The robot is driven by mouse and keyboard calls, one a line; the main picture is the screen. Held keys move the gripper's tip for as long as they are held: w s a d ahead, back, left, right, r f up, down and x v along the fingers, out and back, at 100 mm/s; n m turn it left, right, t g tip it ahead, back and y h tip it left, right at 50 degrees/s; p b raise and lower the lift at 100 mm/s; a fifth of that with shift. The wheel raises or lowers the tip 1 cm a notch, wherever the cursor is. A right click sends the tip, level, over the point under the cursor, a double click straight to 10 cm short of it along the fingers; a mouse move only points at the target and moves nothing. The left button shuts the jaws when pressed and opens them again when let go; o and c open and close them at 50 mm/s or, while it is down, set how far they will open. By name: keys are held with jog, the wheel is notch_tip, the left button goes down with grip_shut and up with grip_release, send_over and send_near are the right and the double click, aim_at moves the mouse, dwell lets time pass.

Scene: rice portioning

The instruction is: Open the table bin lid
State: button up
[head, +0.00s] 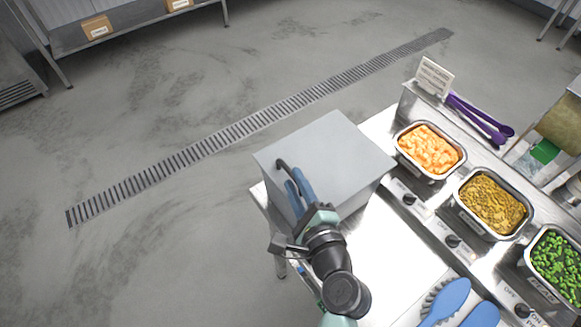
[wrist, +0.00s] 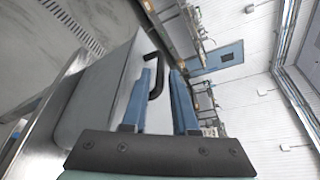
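The table bin is a grey metal box (head: 335,150) at the left end of the steel table in the head view. Its flat lid looks closed. A black bent handle (head: 283,165) sits at its left front edge; it also shows in the wrist view (wrist: 158,70). My gripper (head: 298,182) has blue fingers and is at the handle. In the wrist view my gripper (wrist: 164,68) is open, with a gap between its fingers. The handle's bend lies in or just beyond that gap; I cannot tell whether a finger touches it. My arm hides part of the bin's front.
Metal pans of orange (head: 428,148), brown (head: 491,203) and green food (head: 558,262) stand to the right. Purple utensils (head: 480,118) and a sign (head: 434,76) are behind them. Blue paddle-shaped items (head: 447,300) lie at the front. Open floor is left of the bin.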

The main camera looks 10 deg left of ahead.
aim_at(293, 179)
jog(key=shift+x, duration=1.8)
grip_shut()
